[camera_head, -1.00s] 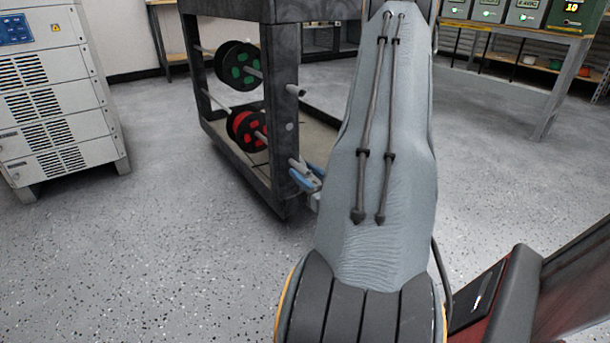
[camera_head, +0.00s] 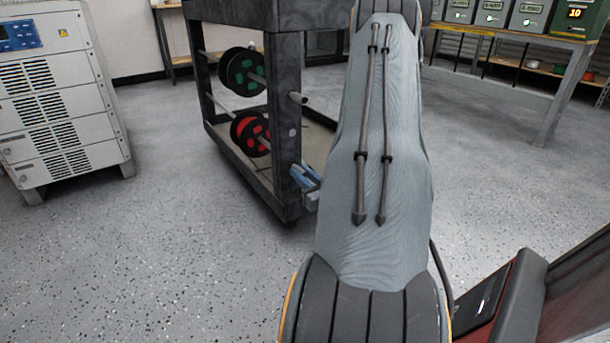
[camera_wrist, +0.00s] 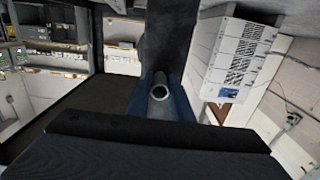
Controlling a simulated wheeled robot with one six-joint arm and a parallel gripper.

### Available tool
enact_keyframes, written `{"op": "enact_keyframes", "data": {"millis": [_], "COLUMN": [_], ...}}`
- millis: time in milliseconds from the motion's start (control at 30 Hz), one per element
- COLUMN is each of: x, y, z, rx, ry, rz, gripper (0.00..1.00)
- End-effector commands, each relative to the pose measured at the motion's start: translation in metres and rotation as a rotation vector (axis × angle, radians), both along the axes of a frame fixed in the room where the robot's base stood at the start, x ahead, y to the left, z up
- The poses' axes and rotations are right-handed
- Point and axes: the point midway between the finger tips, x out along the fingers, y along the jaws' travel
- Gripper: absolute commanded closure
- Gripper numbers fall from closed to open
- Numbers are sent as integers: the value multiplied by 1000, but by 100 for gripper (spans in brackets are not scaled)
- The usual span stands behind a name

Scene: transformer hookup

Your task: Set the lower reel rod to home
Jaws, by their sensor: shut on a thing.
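The lower reel rod (camera_head: 271,152) runs through the red reel (camera_head: 246,133) on the lower level of the dark cart. Its near end comes out at the cart's corner post (camera_head: 287,125). My gripper (camera_head: 306,178), with blue fingers, is shut on that end close beside the post. My arm hides part of the space right of the post.
The upper rod (camera_head: 297,98) carries a green reel (camera_head: 242,72) above. A white cabinet (camera_head: 60,110) stands at the left. A bench (camera_head: 553,70) with several meter boxes is at the back right. The floor (camera_head: 170,245) in front is clear.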

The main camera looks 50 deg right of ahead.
Motion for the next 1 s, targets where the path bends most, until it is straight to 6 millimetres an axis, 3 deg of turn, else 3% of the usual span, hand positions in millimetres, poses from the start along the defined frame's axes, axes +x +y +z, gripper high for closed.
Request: {"op": "enact_keyframes", "data": {"millis": [67,100,200,567,1000], "x": [2,2,2,-4,-65], "y": [-2,-2,-2,-1,14], "z": [1,1,1,1,2], "rx": [-6,-6,-6,-2,-1], "ry": [-2,-2,-2,-1,-1], "rz": [0,-1,-1,-2,-2], "gripper": [100,77,62,62,62]}}
